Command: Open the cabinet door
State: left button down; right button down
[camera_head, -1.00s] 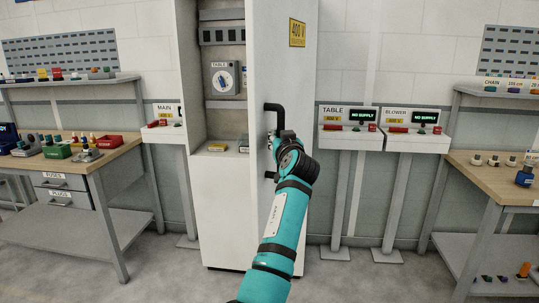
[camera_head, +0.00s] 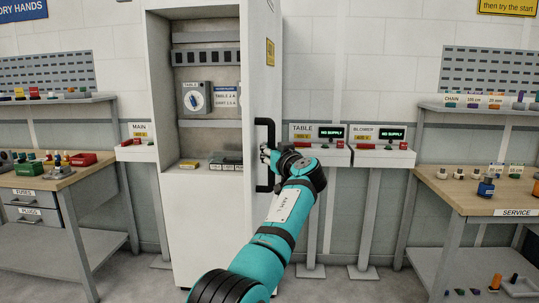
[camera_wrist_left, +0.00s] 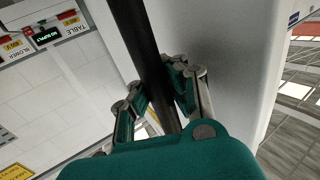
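The tall white cabinet (camera_head: 206,220) stands at the centre with its upper compartment exposed. Its door (camera_head: 262,75) stands open at the right side, seen nearly edge-on, with a yellow sign on its outer face. A black vertical bar handle (camera_head: 271,124) is on the door. My left gripper (camera_head: 270,157) is at the handle. In the left wrist view, the fingers of my left gripper (camera_wrist_left: 160,92) lie on both sides of the black handle (camera_wrist_left: 137,35) and appear closed around it. The exact finger contact is partly hidden. My right gripper is not in view.
Inside the cabinet are a rotary switch (camera_head: 194,99) and small boxes on a ledge. TABLE (camera_head: 318,155) and BLOWER (camera_head: 384,156) stands are right of the door. Workbenches stand left (camera_head: 75,180) and right (camera_head: 455,200). Grey floor is clear before the cabinet.

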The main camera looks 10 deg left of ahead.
pick_arm(q)
jog(key=shift+d+f, duration=0.15)
jog(key=shift+f, duration=0.45)
jog(key=c, duration=1.9)
grip_release()
jog(key=o, duration=0.4)
jog(key=shift+s+r, duration=0.55)
jog(key=shift+r, duration=0.05)
jog(key=shift+o, duration=1.3)
jog(key=shift+s+r, duration=0.1)
jog(key=shift+r, duration=0.05)
jog(key=shift+o, duration=0.4)
jog(key=shift+w, duration=0.25)
